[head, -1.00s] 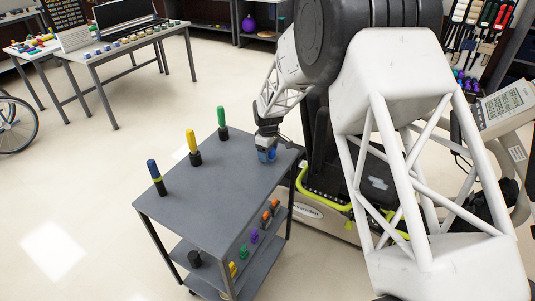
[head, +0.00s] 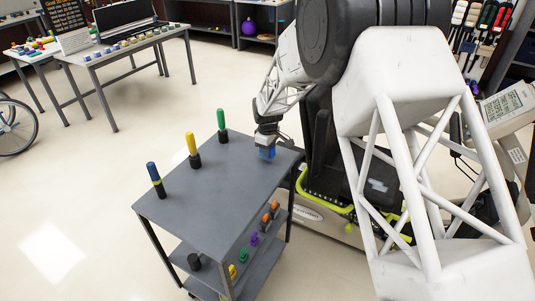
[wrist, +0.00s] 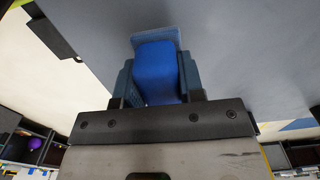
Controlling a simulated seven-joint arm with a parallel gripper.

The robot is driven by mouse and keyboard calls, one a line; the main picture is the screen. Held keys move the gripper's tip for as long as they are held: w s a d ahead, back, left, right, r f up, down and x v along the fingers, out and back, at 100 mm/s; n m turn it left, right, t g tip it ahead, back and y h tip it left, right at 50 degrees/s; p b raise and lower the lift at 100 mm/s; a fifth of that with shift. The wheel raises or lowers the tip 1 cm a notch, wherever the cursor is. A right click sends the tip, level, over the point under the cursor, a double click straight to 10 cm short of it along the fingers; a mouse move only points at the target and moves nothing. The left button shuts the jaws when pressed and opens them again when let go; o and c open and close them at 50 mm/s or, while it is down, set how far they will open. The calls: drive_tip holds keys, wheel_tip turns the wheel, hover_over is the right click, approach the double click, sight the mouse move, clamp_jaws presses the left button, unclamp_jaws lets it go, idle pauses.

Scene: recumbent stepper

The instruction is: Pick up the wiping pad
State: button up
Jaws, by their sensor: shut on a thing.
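The blue wiping pad (head: 267,152) is at the far right end of the cart's grey top. It also shows in the wrist view (wrist: 156,70) as a blue block with a paler blue layer along its far edge. My gripper (head: 266,143) is over that end of the cart, pointing down. Its two fingers are closed on the two sides of the pad (wrist: 158,85). The pad appears slightly above the cart top, though the exact gap is hard to tell.
The grey cart (head: 205,205) carries upright green (head: 222,121), yellow (head: 191,144) and blue (head: 153,173) handles on black bases. Several small coloured pieces sit on its lower shelf. The recumbent stepper (head: 325,215) stands close on the right. The cart top's middle is clear.

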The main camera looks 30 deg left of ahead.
drive_tip(key=shift+r, duration=0.8)
drive_tip(key=s+d+r, duration=0.1)
drive_tip(key=s+d, duration=0.9)
drive_tip(key=s, duration=0.2)
drive_tip(key=shift+d+r, duration=0.25)
